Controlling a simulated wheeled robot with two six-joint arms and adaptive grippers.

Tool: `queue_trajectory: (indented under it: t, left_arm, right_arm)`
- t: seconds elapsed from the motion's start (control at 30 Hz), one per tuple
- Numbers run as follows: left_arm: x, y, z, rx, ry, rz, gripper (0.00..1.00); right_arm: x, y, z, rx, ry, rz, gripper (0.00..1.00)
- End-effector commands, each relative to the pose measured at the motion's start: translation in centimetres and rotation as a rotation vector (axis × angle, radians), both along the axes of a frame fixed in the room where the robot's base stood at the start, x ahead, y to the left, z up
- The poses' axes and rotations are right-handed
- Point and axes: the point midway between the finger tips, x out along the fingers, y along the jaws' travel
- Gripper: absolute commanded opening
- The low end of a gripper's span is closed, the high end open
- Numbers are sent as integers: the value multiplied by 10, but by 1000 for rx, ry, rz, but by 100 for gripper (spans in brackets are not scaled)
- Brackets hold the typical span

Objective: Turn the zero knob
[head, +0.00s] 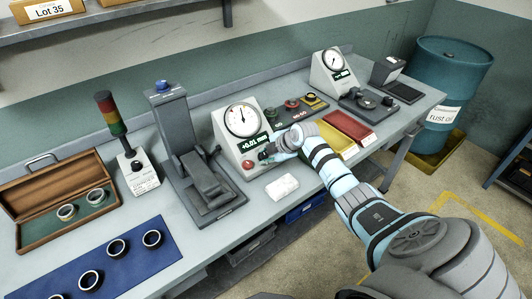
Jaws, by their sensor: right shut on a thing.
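A pale gauge box (226,135) with a round white dial (242,119) stands near the middle of the bench. Its green-lit display (254,142) reads about +0.01, and a red button (248,164) is on its lower front. My right gripper (266,154) reaches in from the right, its fingertips at the lower right of this box's front, beside the red button. It is shut on the zero knob, which the fingers mostly hide. My left gripper is not in view.
A grey press-like stand (171,117) and a signal lamp tower (112,118) stand left of the gauge box. A wooden case (28,208) and a blue mat (122,271) hold rings. A second dial box (322,83) and yellow and red trays (348,128) are to the right.

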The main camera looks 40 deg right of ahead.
Motion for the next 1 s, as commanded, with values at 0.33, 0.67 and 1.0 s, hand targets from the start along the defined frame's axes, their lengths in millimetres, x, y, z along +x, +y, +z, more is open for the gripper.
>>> queue_trajectory:
  t: [0.33, 0.67, 1.0]
  left_arm:
    - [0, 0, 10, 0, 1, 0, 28]
    - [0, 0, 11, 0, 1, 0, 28]
    - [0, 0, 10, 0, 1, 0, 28]
  right_arm:
    - [-1, 1, 0, 107, 0, -135, 0]
    - [-1, 1, -1, 130, -1, -166, 0]
    - [-1, 1, -1, 129, -1, -165, 42]
